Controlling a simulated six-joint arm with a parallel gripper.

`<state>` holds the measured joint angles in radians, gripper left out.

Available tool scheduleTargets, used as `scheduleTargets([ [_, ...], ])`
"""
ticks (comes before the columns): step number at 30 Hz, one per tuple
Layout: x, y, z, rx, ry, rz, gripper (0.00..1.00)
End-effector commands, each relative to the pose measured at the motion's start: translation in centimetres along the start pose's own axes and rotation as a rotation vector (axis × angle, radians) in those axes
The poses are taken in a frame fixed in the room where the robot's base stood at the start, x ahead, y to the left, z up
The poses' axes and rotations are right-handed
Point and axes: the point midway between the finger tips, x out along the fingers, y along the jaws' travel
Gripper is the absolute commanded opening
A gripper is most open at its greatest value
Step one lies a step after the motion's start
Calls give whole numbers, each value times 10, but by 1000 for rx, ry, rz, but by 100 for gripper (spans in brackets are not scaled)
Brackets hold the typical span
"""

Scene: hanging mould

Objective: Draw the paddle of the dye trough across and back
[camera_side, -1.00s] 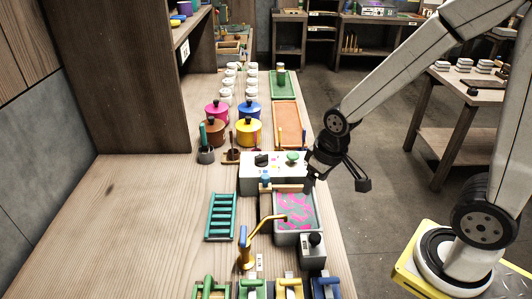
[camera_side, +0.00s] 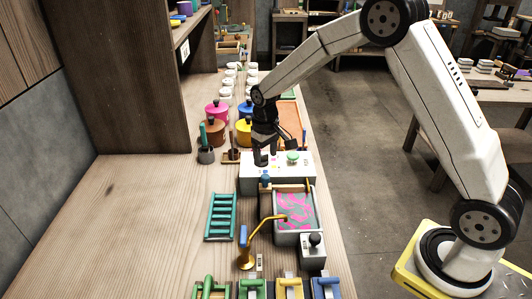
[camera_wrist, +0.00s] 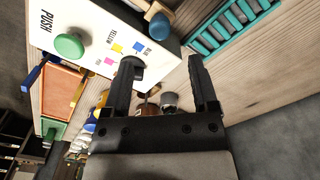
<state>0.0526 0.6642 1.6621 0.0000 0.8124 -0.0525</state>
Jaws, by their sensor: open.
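The dye trough (camera_side: 280,226) is a grey tray with pink and green marbled dye, near the bench's right edge in the side view. The paddle (camera_side: 288,188) is a wooden bar across the trough's far end, with a blue knob (camera_side: 265,177) at its left. The blue knob also shows at the top of the wrist view (camera_wrist: 160,26). My gripper (camera_side: 267,150) is open and empty above the white control box, beyond the paddle. In the wrist view my two fingers (camera_wrist: 162,75) are spread apart, the left one close to the box's dark dial; contact cannot be told.
The white control box (camera_side: 249,182) carries a green push button (camera_side: 292,157) and a dark dial. A teal rack (camera_side: 221,216) and brass crank (camera_side: 246,259) stand left of the trough. Coloured pots stand beyond. The bench's left front is bare.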

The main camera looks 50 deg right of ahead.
Motion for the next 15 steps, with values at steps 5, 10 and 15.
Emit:
scheduleTargets([
  [5, 1, 1, -2, 0, -4, 0, 76],
  [10, 4, 1, -2, 0, -4, 0, 76],
  [15, 16, 0, -1, 0, -6, 0, 76],
])
